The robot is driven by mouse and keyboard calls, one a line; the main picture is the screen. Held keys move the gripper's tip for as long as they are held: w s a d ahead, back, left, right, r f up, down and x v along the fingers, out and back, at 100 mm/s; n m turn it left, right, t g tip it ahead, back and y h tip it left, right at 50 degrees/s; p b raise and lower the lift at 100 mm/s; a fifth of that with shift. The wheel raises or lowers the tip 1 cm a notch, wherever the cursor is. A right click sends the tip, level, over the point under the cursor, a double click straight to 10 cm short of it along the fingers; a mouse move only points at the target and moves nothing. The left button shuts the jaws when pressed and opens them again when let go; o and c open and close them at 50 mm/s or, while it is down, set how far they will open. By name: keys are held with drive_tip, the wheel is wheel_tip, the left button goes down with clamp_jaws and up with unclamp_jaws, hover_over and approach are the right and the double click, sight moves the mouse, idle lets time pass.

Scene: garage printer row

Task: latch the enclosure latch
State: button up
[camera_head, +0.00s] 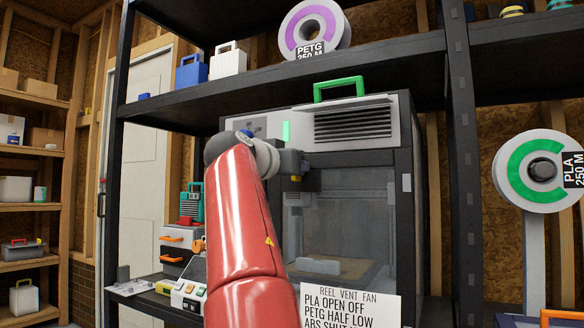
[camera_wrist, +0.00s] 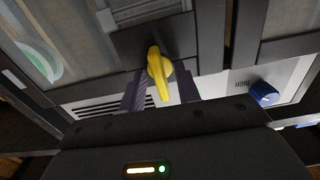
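The yellow enclosure latch (camera_wrist: 158,72) sits on the dark frame of the printer enclosure in the wrist view, its lever roughly upright in that picture. My gripper (camera_wrist: 160,88) is open, with one finger on each side of the latch and gaps between. I cannot tell whether a finger touches it. In the head view my gripper (camera_head: 291,164) is at the upper left of the enclosure door (camera_head: 345,215), and a small yellow bit of the latch (camera_head: 295,178) shows below it. My red arm hides the enclosure's left side. The door appears closed.
A green handle (camera_head: 338,84) and vent grille (camera_head: 352,123) top the enclosure. A paper sign (camera_head: 350,303) is low in front. A shelf (camera_head: 400,62) runs above, with spools nearby.

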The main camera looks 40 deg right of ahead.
drive_tip(key=b+v, duration=0.2)
drive_tip(key=v, duration=0.6)
drive_tip(key=shift+w+d+f, duration=0.1)
idle(0.3)
drive_tip(key=a+f+n+t+y+p, duration=0.1)
drive_tip(key=a+f+n+y+p, duration=0.2)
drive_tip(key=f, duration=0.5)
drive_tip(key=a+f+n+t+y, duration=0.1)
drive_tip(key=a+f+n+y, duration=0.1)
drive_tip(key=f+n+y, duration=0.55)
drive_tip(key=s+a+f+n+g+y+p, duration=0.1)
drive_tip(key=s+a+f, duration=0.4)
drive_tip(key=f, duration=0.5)
drive_tip(key=s+a+f+n+g+y+p, duration=0.1)
drive_tip(key=s+a+f+y, duration=0.2)
drive_tip(key=s+a+f, duration=0.3)
drive_tip(key=s+a+f+n+g+y+p, duration=0.1)
drive_tip(key=s+a+f, duration=0.5)
drive_tip(key=f, duration=0.8)
drive_tip(key=shift+s+a+f+y+p, duration=0.2)
drive_tip(key=shift+f+y+p, duration=0.15)
drive_tip(key=shift+y+p, duration=0.2)
